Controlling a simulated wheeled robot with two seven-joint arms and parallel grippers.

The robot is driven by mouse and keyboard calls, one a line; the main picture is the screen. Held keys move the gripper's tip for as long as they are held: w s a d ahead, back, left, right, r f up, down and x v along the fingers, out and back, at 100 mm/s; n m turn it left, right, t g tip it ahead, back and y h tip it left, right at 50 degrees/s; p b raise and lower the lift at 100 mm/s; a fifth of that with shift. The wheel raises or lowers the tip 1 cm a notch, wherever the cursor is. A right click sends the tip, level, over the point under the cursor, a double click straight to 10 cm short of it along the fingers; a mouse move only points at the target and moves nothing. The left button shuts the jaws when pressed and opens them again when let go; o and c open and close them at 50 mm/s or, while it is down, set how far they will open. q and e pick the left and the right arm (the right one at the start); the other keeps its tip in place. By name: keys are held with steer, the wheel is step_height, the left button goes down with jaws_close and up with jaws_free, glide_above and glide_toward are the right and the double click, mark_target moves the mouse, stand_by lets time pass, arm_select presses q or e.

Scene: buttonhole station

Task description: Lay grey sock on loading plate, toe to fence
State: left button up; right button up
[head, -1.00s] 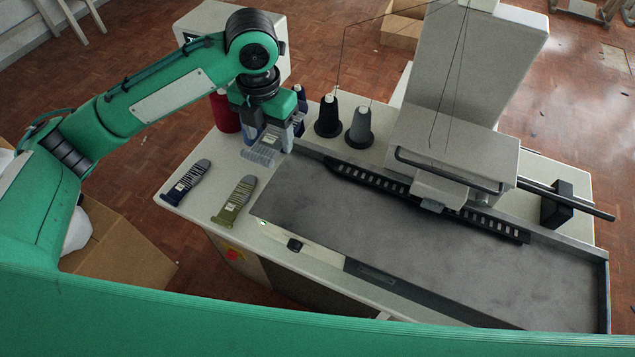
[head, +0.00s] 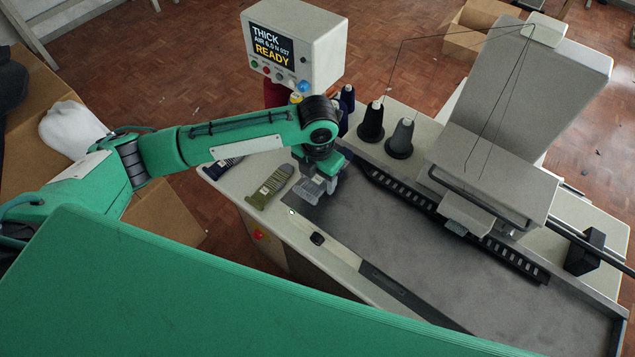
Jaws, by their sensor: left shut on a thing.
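My left gripper (head: 316,184) points down over the left end of the dark grey loading plate (head: 430,250). It is shut on the grey sock (head: 307,191), of which a small pale grey part shows at the fingers. The rest of the sock is hidden by the gripper, and I cannot tell whether it touches the plate or which end is the toe. A black slotted rail (head: 405,192) runs along the plate's back side; a raised grey edge (head: 619,330) closes its right end. My right gripper is not in view.
An olive sock (head: 270,187) lies on the white table left of the plate. A navy sock (head: 220,167) is partly hidden behind my arm. Thread cones (head: 400,138) stand behind. The machine head (head: 490,178) overhangs the plate's back. The display (head: 277,45) reads THICK and READY.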

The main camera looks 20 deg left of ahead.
mark_target(317, 182)
arm_select(q)
step_height(317, 182, down, 4)
steer(key=shift+p, duration=0.5)
steer(key=shift+f, duration=0.2)
steer(key=shift+f, duration=0.1)
steer(key=o, duration=0.9)
steer(key=shift+o, duration=0.2)
step_height(317, 182, up, 11)
steer(key=b, duration=0.3)
steer(key=shift+r, duration=0.65)
steer(key=shift+b, duration=0.3)
